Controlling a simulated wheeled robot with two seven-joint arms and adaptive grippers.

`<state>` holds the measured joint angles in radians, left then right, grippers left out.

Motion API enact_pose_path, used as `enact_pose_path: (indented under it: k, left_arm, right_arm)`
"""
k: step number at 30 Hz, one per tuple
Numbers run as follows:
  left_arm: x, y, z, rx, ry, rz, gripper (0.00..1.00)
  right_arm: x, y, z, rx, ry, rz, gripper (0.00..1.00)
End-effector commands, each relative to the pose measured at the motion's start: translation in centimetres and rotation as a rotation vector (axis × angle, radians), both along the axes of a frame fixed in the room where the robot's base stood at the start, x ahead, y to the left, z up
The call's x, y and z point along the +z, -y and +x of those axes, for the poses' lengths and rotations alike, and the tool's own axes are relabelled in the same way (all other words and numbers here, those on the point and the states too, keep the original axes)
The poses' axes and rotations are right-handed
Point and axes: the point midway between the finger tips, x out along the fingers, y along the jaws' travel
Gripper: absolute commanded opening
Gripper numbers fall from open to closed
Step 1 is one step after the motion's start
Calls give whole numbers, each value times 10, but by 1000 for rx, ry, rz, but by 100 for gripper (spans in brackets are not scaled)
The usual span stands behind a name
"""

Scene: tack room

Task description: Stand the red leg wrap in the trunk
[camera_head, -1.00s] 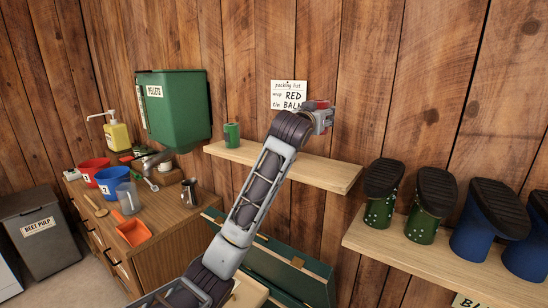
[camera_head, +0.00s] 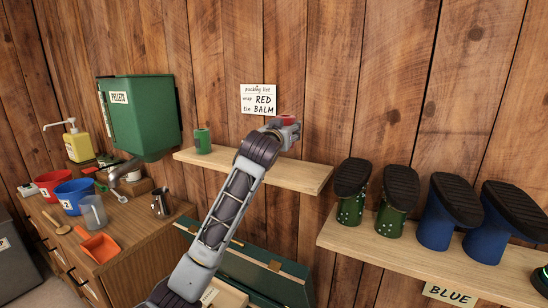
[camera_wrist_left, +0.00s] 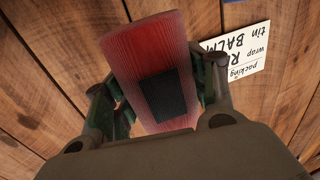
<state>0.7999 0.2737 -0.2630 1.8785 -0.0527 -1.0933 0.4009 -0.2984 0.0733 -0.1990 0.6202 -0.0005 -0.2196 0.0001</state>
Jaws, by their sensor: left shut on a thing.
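My left gripper (camera_head: 287,128) is shut on the red leg wrap (camera_head: 289,119), in front of the plank wall above the right part of the upper shelf. In the left wrist view, the red wrap (camera_wrist_left: 150,45) with its black patch sits between the fingers of the left gripper (camera_wrist_left: 160,95). The dark green trunk (camera_head: 268,278) is low below the shelf, partly hidden by my left arm. A pale surface shows at its near side; most of its inside is hidden. My right gripper is not in view.
The upper shelf (camera_head: 310,177) holds a green roll (camera_head: 203,140) at its left. A packing list (camera_head: 259,99) reads wrap RED, tin BALM. Boots (camera_head: 447,215) stand upside down on the right shelf. A cabinet (camera_head: 125,240) with buckets and a green pellets bin (camera_head: 142,118) are left.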

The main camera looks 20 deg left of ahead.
Motion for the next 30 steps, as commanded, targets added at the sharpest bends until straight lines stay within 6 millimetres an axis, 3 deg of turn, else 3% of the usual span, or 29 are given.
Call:
enact_pose_path:
  k: [12, 30]
  left_arm:
    - [-44, 0, 0, 0, 1, 0, 31]
    - [-57, 0, 0, 0, -1, 0, 31]
  right_arm:
    - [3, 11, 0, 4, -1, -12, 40]
    - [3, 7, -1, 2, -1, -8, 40]
